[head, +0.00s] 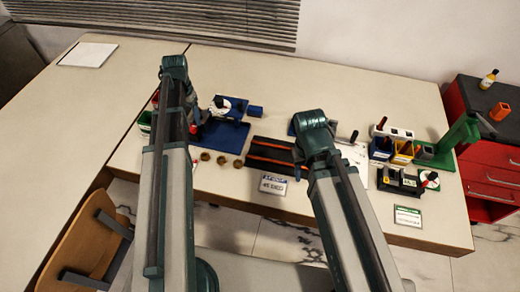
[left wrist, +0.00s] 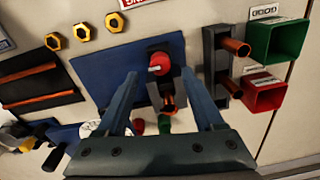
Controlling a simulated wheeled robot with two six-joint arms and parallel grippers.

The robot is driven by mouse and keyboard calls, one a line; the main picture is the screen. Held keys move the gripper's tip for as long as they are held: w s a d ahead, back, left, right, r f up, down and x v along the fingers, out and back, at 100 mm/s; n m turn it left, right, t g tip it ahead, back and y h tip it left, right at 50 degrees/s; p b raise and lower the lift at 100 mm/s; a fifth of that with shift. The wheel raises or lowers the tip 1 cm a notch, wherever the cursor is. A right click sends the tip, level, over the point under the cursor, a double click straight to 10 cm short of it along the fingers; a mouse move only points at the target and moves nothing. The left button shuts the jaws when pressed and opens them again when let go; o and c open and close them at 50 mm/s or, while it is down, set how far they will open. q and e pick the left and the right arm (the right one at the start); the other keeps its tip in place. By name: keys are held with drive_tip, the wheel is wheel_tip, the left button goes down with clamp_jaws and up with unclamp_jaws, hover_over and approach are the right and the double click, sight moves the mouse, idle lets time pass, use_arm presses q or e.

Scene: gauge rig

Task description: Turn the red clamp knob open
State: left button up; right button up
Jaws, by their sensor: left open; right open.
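A red knob (left wrist: 158,63) sits on a dark fixture on a blue plate (left wrist: 100,78) in the left wrist view. My left gripper (left wrist: 160,75) is open, its two fingers on either side of the knob with gaps. I cannot tell the height between fingers and knob. In the head view, a red part (head: 193,128) shows beside my left arm at the left of the blue plate (head: 225,136); my arm hides much of the fixture and the left gripper.
Beside the fixture stand a dark rack (left wrist: 218,65) with copper-coloured cylinders, a green bin (left wrist: 278,40) and a red bin (left wrist: 265,92). Several brass nuts (left wrist: 83,32) and a black tray (left wrist: 35,100) lie on the other side. A dial gauge (head: 222,105) stands behind the plate.

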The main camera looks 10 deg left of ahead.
use_arm(q)
wheel_tip(320, 180, up, 10)
drive_tip(key=p, duration=0.9)
use_arm(e)
wheel_tip(320, 180, up, 10)
use_arm(q)
drive_tip(key=s+d+f+b, duration=0.3)
drive_tip(key=s+d, duration=0.1)
drive_tip(key=d, duration=0.5)
drive_tip(key=s+d+f+b, duration=0.3)
drive_tip(key=s+d, duration=0.1)
drive_tip(key=d, duration=0.5)
drive_tip(key=s+d+f+m+y+b, duration=0.1)
drive_tip(key=s+d+f+b, duration=0.2)
drive_tip(key=d, duration=0.6)
drive_tip(key=shift+s+d, duration=0.35)
drive_tip(key=shift+s, duration=0.75)
use_arm(e)
wheel_tip(320, 180, down, 9)
use_arm(q)
drive_tip(key=shift+w+a, duration=0.1)
wheel_tip(320, 180, up, 8)
drive_tip(key=m+h+p, duration=0.1)
drive_tip(key=m+p, duration=0.2)
drive_tip(key=p, duration=0.5)
hover_over(193, 127)
drive_tip(key=shift+r, duration=0.1)
use_arm(e)
wheel_tip(193, 127, up, 8)
